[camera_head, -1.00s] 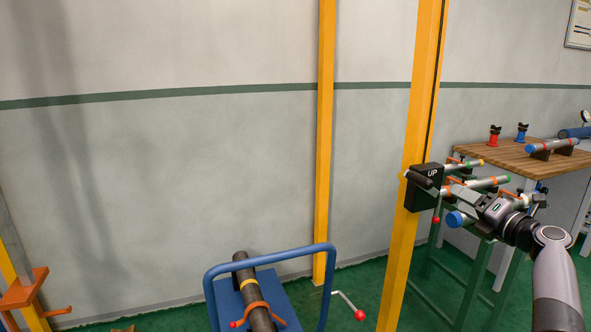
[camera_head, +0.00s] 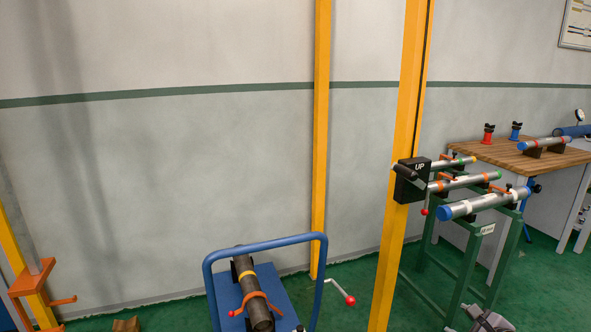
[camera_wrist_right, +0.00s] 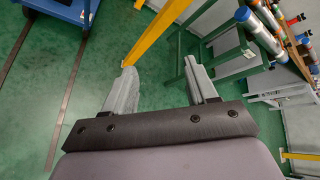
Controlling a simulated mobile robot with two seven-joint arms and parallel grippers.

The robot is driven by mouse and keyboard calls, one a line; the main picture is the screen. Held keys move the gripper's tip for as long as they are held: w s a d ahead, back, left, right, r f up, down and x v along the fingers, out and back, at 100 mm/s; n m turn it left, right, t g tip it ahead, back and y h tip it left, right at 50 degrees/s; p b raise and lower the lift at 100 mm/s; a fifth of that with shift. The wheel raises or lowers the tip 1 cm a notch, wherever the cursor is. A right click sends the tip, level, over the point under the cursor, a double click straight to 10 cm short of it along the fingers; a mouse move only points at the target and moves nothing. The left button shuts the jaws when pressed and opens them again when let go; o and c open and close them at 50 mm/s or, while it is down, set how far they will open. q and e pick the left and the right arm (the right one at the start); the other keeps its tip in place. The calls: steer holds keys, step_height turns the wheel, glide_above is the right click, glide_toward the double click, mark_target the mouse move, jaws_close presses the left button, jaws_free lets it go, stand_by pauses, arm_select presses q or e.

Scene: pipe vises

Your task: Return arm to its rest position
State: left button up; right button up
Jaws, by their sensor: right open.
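My right gripper (camera_wrist_right: 163,90) is open and empty in the right wrist view, with its two fingers spread above the green floor. In the head view only a grey part of my right arm (camera_head: 490,320) shows at the bottom edge, below the green pipe rack (camera_head: 470,262). The rack holds several grey pipes with coloured bands; the front pipe (camera_head: 485,203) has a blue end. The gripper is apart from the rack and the pipes. My left gripper is not in view.
A yellow post (camera_head: 398,240) with a black "UP" box (camera_head: 411,180) stands left of the rack. A blue cart (camera_head: 228,290) carries a dark pipe (camera_head: 246,275). A wooden workbench (camera_head: 497,152) stands behind the rack at right. An orange vise stand (camera_head: 30,281) is at far left.

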steer(key=s+a+f+n+g, duration=0.1)
steer(key=s+a+f+n, duration=0.35)
steer(key=s+n, duration=0.35)
steer(key=s+a+f+n+g, duration=0.1)
steer(key=s+a+f+n, duration=0.2)
steer(key=s+f+n, duration=0.35)
steer(key=s+a+n+y, duration=0.1)
steer(key=s+a+n, duration=0.8)
steer(key=s+n, duration=0.4)
steer(key=shift+s+a+r, duration=0.15)
steer(key=shift+s+a, duration=0.25)
steer(key=shift+s, duration=0.7)
steer(key=shift+c, duration=1.4)
steer(key=shift+d, duration=0.1)
